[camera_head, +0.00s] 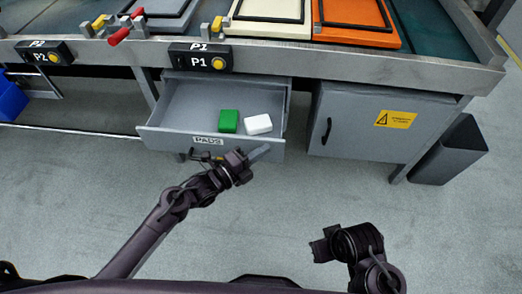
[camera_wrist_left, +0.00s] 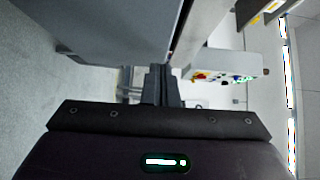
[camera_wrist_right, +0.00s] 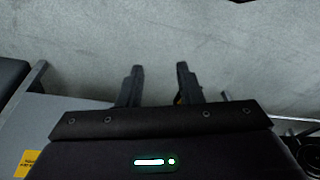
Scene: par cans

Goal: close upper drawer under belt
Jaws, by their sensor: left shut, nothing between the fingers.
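The upper drawer (camera_head: 165,138) under the belt is pulled out, with its open top facing up and a "PADS" label on its front. A green block (camera_head: 228,121) and a white block (camera_head: 258,124) lie inside it. My left gripper (camera_head: 260,153) is shut and empty, at the right part of the drawer's front; I cannot tell if it touches. Its closed fingers also show in the left wrist view (camera_wrist_left: 161,84). My right gripper (camera_head: 318,246) is away from the drawer, low over the floor; the right wrist view shows its fingers (camera_wrist_right: 160,84) apart and empty.
A blue bin (camera_head: 10,100) is at far left. The floor in front is clear.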

